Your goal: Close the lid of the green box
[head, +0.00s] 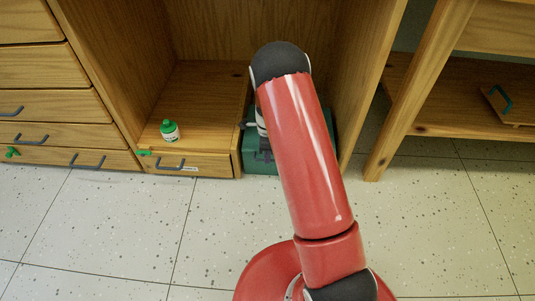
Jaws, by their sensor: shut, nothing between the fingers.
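The green box (262,163) sits on the floor inside the open bay of the wooden cabinet, to the right of a low drawer unit. My red arm covers most of it, so only its left front part and a strip at its right show. I cannot tell how its lid stands. My gripper (246,125) is at the far end of the arm, over the left side of the box. It is mostly hidden behind the arm, and its fingers look closed and empty. I cannot tell whether it touches the box.
A white bottle with a green cap (170,131) stands on the low drawer unit (205,105) left of the box. Drawers with dark handles (30,140) line the left. A wooden table (440,110) stands at the right. The tiled floor (110,230) in front is clear.

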